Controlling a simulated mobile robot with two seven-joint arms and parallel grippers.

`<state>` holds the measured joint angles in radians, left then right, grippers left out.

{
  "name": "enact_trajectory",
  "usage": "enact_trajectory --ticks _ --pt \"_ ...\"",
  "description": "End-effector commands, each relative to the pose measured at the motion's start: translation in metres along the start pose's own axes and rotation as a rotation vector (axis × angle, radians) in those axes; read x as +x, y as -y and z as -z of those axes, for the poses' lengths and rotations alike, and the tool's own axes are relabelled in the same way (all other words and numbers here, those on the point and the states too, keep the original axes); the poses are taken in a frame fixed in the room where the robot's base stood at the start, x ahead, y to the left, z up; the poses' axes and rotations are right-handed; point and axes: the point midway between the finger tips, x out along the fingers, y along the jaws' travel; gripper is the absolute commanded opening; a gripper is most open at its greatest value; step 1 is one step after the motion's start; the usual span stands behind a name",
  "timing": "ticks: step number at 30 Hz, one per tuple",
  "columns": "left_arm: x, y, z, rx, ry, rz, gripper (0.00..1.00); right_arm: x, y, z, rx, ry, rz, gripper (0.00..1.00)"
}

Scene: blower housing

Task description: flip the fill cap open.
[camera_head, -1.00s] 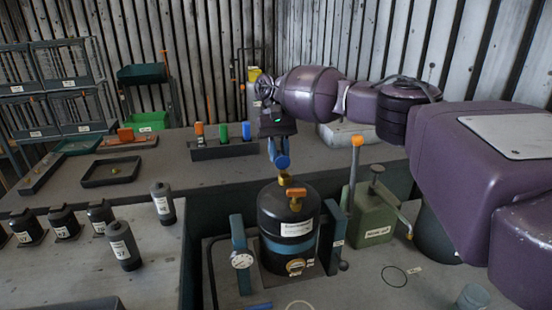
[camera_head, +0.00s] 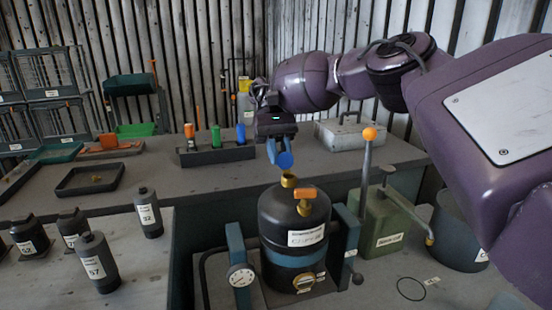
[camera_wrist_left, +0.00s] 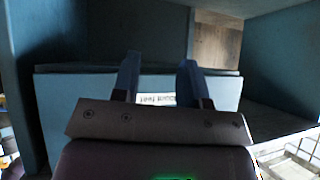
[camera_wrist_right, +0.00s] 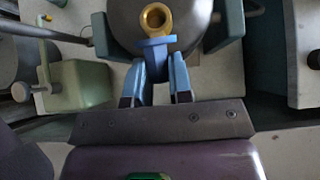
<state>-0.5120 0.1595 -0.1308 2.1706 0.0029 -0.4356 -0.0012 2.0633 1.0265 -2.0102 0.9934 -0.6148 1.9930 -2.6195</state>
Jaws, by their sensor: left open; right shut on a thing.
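The blower housing is a black rounded tank (camera_head: 290,222) with a brass filler neck (camera_head: 289,180) on top. The neck's round opening (camera_wrist_right: 156,18) shows uncovered in the right wrist view. The blue fill cap (camera_head: 285,160) stands tilted up on edge beside and above the neck; it also shows in the right wrist view (camera_wrist_right: 158,42). My right gripper (camera_head: 278,148) is shut on the cap, its blue fingertips meeting it. My left gripper (camera_wrist_left: 158,72) shows only in its wrist view, open and empty, facing blue-grey panels.
An orange-handled brass valve (camera_head: 305,196) sits close to the neck. A pressure gauge (camera_head: 240,275) and an orange-knobbed lever (camera_head: 368,150) flank the tank. A green can (camera_head: 383,222) stands at right. Dark bottles (camera_head: 97,262) stand on the left bench.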

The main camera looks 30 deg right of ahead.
Motion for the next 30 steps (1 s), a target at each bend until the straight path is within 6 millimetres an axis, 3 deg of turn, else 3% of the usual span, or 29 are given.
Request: enact_trajectory --ticks 1,6,30 --pt "0.003 -0.001 -0.009 0.001 0.017 -0.001 0.40 0.004 0.001 0.007 0.003 0.018 -0.004 0.00" --pt "0.009 -0.002 -0.016 0.003 0.030 -0.005 0.40 0.004 0.001 0.008 0.002 0.053 -0.003 0.00" --pt "0.012 -0.004 -0.009 0.030 0.004 -0.012 0.40 0.002 0.000 0.005 0.000 0.100 -0.001 0.00"
